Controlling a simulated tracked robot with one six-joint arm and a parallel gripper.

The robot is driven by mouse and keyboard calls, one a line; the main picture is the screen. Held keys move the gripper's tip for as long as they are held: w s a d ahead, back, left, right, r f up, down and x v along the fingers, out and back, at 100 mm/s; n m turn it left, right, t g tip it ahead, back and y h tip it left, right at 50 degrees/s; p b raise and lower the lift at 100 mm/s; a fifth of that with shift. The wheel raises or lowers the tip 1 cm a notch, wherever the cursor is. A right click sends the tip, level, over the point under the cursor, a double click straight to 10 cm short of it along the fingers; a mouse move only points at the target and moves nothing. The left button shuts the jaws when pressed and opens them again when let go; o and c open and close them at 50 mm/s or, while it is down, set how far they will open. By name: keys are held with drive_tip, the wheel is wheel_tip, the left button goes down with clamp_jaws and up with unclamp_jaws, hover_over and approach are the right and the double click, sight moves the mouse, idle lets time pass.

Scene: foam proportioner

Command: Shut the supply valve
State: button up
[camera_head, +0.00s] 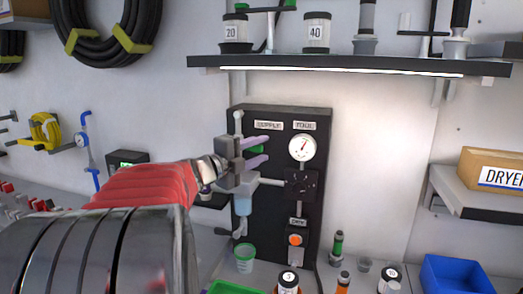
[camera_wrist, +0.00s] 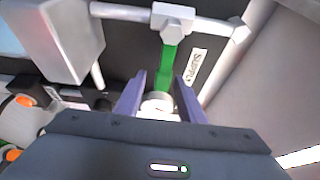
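The supply valve has a green lever (camera_wrist: 168,65) hanging from a light grey pipe fitting (camera_wrist: 172,18), beside a label reading SUPPLY (camera_wrist: 195,67). In the head view, a little of the green lever (camera_head: 257,150) shows between my fingers, near the upper left of the black panel (camera_head: 270,180). My gripper (camera_head: 266,150) has its two purple fingers apart, with nothing clamped. In the wrist view, my gripper (camera_wrist: 161,78) has the lever's lower end between its fingers, with gaps on both sides. I cannot tell how deep the lever sits between them.
A dial gauge (camera_head: 302,147) and an orange button (camera_head: 295,240) are on the panel. A clear bluish bowl (camera_head: 243,204) hangs below my gripper. A green cup (camera_head: 244,257), small bottles and a blue bin (camera_head: 457,275) stand on the bench. A lit shelf (camera_head: 350,66) runs above.

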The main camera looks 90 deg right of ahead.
drive_tip(key=v, duration=1.3)
idle(0.4)
